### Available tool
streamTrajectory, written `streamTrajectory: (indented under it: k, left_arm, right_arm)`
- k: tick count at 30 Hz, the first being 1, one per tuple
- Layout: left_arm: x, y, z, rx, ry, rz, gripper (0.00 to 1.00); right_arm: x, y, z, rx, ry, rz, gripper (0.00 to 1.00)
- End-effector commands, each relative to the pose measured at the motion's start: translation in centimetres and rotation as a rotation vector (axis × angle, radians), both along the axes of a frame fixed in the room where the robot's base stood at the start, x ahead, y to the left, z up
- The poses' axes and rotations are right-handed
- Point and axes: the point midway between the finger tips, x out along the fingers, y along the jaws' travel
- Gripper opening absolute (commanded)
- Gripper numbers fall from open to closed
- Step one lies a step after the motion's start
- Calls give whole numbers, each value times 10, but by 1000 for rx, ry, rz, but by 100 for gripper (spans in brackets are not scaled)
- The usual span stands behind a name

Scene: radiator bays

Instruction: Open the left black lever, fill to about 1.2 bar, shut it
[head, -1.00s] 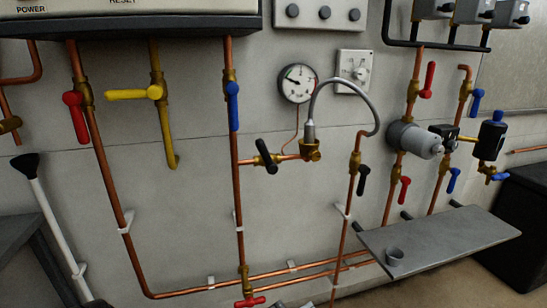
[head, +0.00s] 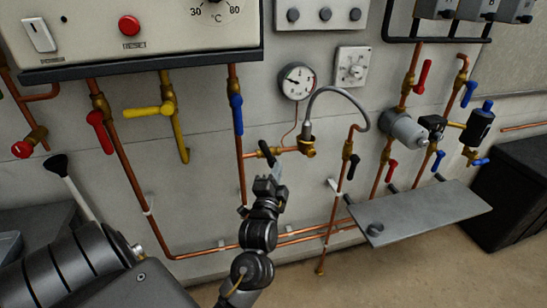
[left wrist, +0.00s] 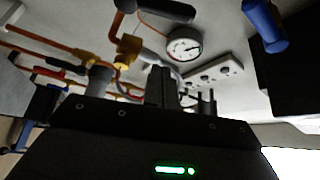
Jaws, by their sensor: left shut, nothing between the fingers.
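The left black lever (head: 267,153) sits on the short copper branch left of the brass fitting, set crosswise to the pipe. My left gripper (head: 270,182) is shut and empty, just below the lever in the head view; I see no clear contact. In the left wrist view the lever (left wrist: 168,10) is at the top edge, beyond the shut fingers (left wrist: 160,85). The round pressure gauge (head: 297,81) is above right of the lever and shows again in the left wrist view (left wrist: 184,46); its figures are too small to read. My right gripper is out of view.
A grey hose (head: 345,91) loops from the fitting to the pipe with the right black lever (head: 353,167). A blue lever (head: 237,113) is on the vertical pipe at left. A grey shelf (head: 425,212) juts out at lower right. A boiler panel (head: 100,50) hangs above.

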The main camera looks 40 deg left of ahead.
Motion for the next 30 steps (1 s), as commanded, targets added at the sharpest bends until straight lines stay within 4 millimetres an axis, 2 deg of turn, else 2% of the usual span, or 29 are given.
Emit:
streamTrajectory:
  k: [5,15,21,30]
  left_arm:
    - [24,12,9,3,-1,0,0]
    - [85,43,22,0,0,1,0]
    - [64,61,9,1,3,1,0]
    - [56,68,3,-1,0,-1,0]
  right_arm:
    - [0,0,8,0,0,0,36]
    - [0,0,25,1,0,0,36]
    - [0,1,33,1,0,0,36]
    - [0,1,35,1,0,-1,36]
